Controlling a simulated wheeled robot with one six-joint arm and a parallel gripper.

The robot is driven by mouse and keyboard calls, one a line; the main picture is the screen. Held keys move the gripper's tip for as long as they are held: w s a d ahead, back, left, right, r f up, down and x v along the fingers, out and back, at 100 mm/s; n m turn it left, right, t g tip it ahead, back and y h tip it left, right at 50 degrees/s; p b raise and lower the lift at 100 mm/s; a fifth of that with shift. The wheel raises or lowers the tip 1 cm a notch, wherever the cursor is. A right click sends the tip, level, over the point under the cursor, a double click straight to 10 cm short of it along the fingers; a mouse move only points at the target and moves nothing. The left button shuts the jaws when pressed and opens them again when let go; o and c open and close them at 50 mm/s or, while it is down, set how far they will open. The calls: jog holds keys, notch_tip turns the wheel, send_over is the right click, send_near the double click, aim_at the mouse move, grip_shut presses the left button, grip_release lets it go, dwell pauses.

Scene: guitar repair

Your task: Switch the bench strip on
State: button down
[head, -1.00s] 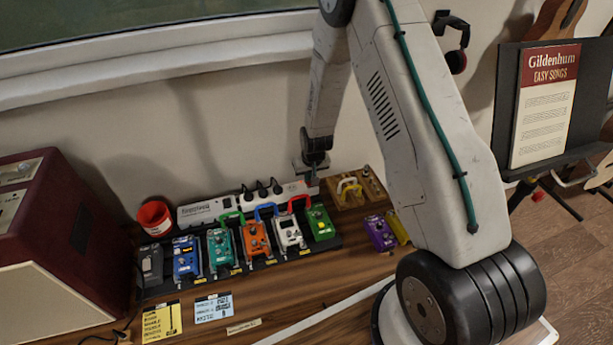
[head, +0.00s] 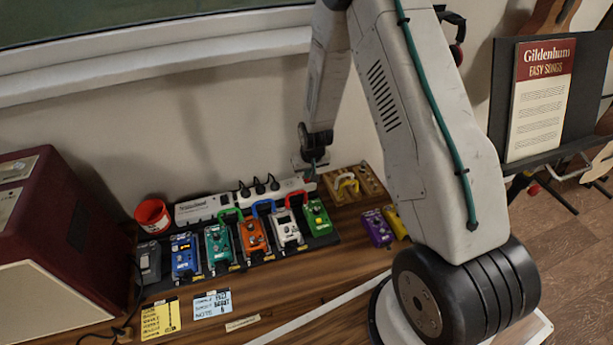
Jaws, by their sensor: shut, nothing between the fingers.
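The bench strip (head: 205,207) is a long white power strip at the back of the bench, against the wall. Several black plugs stand in its middle part. Its right end lies behind and below my gripper (head: 311,179). My gripper points down over that end, close to it, and is shut and empty. I cannot tell whether it touches the strip. The switch and any lamp on the strip are not clear to see.
A row of coloured pedals, among them a green pedal (head: 318,218), stands in front of the strip. A red cup (head: 153,216) is at its left. A wooden block (head: 372,184) with a yellow loop sits to its right. A maroon amplifier (head: 62,235) fills the left side.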

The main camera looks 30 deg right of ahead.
jog(key=v, duration=1.2)
jog(key=shift+s, duration=0.3)
jog(key=shift+f, duration=0.15)
